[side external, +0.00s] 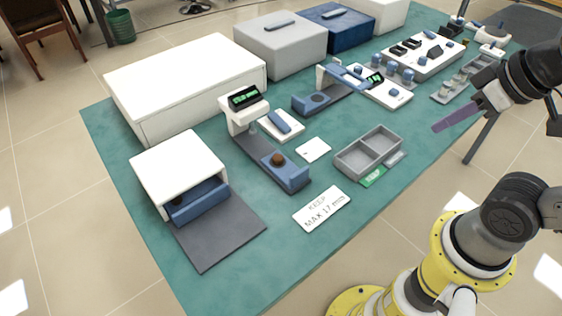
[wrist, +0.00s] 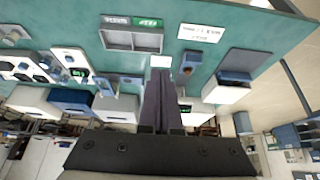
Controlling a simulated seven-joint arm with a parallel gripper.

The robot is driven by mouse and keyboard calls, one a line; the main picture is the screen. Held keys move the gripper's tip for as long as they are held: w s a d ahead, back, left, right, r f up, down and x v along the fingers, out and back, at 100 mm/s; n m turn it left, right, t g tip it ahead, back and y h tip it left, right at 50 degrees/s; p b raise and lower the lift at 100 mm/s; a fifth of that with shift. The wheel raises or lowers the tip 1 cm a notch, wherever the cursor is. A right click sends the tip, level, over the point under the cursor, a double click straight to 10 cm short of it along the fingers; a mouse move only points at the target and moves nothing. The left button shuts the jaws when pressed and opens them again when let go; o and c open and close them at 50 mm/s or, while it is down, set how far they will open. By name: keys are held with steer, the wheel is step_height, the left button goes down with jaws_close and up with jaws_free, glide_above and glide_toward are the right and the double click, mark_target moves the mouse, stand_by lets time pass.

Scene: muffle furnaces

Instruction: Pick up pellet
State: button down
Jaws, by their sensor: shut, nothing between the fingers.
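A small brown round pellet (side external: 277,159) rests on the blue-grey base of a measuring stand (side external: 285,177) with a green-lit display, near the middle of the table. In the wrist view the pellet (wrist: 188,71) is a small brown spot just right of my fingertips.
A white furnace box (side external: 178,160) with a blue drawer and grey mat (side external: 217,232) stands at the left. A two-compartment grey tray (side external: 368,152) and a "KEEP MAX 17 mm" card (side external: 322,209) lie near the front. Large boxes (side external: 185,80) line the back. Bare teal table lies in front.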

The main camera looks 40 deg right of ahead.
stand_by(0.4)
steer(key=c, duration=0.5)
jaws_free()
